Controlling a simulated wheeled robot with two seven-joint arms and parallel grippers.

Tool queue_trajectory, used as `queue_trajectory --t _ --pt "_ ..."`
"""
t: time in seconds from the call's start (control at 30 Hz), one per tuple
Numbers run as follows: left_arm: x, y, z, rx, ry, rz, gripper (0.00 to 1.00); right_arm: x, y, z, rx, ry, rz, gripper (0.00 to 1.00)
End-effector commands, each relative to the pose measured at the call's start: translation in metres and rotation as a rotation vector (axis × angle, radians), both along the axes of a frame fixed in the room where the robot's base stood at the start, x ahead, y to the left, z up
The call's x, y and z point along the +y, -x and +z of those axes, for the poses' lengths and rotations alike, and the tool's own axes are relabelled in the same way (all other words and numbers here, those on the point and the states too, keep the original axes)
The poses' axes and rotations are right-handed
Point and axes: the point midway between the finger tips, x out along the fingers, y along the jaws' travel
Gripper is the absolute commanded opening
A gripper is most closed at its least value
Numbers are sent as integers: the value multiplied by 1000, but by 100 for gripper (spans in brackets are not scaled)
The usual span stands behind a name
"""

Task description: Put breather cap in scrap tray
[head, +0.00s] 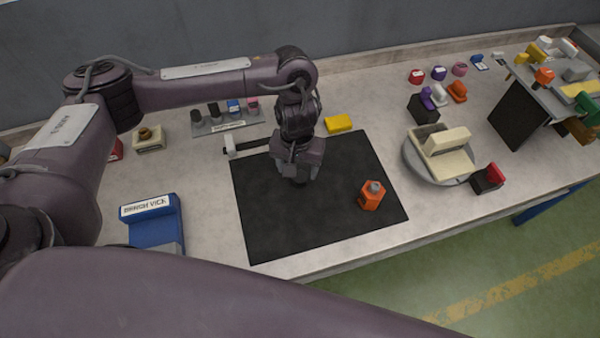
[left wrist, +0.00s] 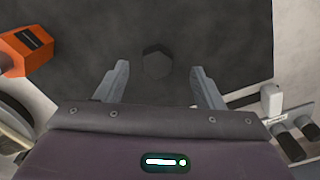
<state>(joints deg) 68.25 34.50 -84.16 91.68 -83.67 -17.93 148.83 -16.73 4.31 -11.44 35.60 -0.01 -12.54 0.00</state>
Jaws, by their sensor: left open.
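A small dark grey, faceted piece (left wrist: 157,63), which may be the breather cap, lies on the black mat (head: 275,220) in the left wrist view. My left gripper (head: 298,180) points down over the mat, its two fingers apart and empty. In the left wrist view the dark piece shows in the gap ahead of the fingertips (left wrist: 160,76), touching neither. In the head view the gripper hides it. I cannot pick out a scrap tray for certain. My right gripper is not in view.
An orange block with a grey knob (head: 371,196) stands on the mat's right part. A yellow block (head: 338,123) lies behind the mat. A blue bench vice (head: 152,218) is at left, a round turntable (head: 411,160) at right. The mat's front is clear.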

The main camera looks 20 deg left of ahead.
Motion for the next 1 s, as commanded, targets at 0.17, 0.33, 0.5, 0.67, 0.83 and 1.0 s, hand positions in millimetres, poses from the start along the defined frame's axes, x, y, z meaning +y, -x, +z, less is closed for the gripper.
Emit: queue_trajectory --t 0.17,0.33,0.5,0.67,0.83,1.0 --pt "-2 0 -24 5 1 3 62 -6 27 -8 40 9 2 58" --pt "-3 -2 -46 3 -1 1 62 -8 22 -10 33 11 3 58" --pt "-3 -3 -54 0 0 0 62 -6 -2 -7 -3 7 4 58" --pt "-3 -3 -54 -1 0 0 62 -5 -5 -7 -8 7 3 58" --pt "-3 -3 -54 -1 0 0 42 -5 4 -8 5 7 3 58" --pt "-3 -3 -54 -1 0 1 20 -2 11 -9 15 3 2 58"
